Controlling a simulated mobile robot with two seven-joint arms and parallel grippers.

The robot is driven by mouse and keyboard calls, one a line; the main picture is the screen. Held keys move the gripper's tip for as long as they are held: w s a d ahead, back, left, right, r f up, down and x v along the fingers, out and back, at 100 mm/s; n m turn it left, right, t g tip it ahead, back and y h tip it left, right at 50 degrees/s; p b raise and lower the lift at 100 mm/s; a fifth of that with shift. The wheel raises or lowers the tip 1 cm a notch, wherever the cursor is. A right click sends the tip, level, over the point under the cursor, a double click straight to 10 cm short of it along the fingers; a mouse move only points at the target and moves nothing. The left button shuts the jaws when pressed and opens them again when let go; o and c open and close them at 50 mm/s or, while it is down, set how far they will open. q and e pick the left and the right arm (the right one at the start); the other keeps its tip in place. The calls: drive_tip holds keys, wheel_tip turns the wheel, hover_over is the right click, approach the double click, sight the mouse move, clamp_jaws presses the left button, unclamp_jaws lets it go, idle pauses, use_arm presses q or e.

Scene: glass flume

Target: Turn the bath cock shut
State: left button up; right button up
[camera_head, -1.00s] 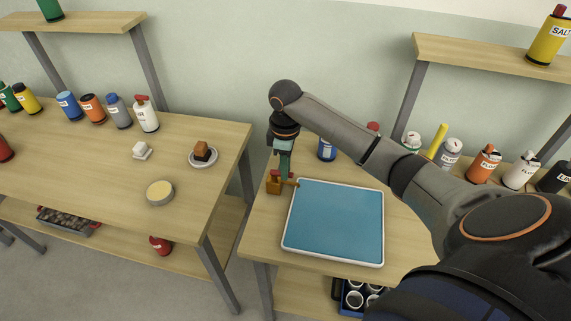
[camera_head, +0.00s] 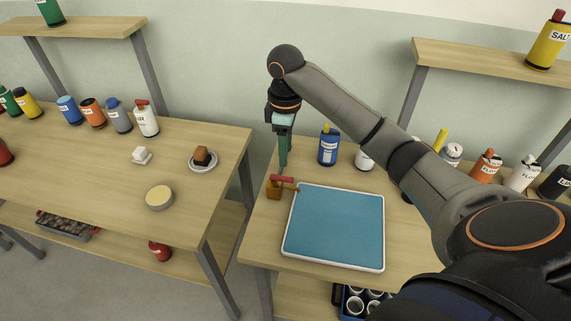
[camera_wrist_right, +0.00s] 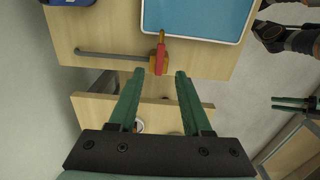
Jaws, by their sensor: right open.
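The bath cock (camera_head: 274,190) is a small brass block with a red lever (camera_head: 282,179), at the left edge of the blue bath (camera_head: 335,225). In the right wrist view the cock (camera_wrist_right: 156,67) shows its lever lying toward the bath (camera_wrist_right: 195,18), across the line of a grey pipe (camera_wrist_right: 110,54). My right gripper (camera_head: 283,164) points down just above and behind the cock. In its wrist view the green fingers (camera_wrist_right: 159,76) are apart and empty, short of the cock. My left gripper (camera_wrist_right: 290,103) shows small at the right edge of that view, its fingers apart.
Behind the bath stand a blue bottle (camera_head: 328,147) and a white container (camera_head: 364,160); more bottles stand at the right.

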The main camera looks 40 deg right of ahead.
drive_tip(key=shift+r, duration=2.25)
drive_tip(key=shift+s+f, duration=0.1)
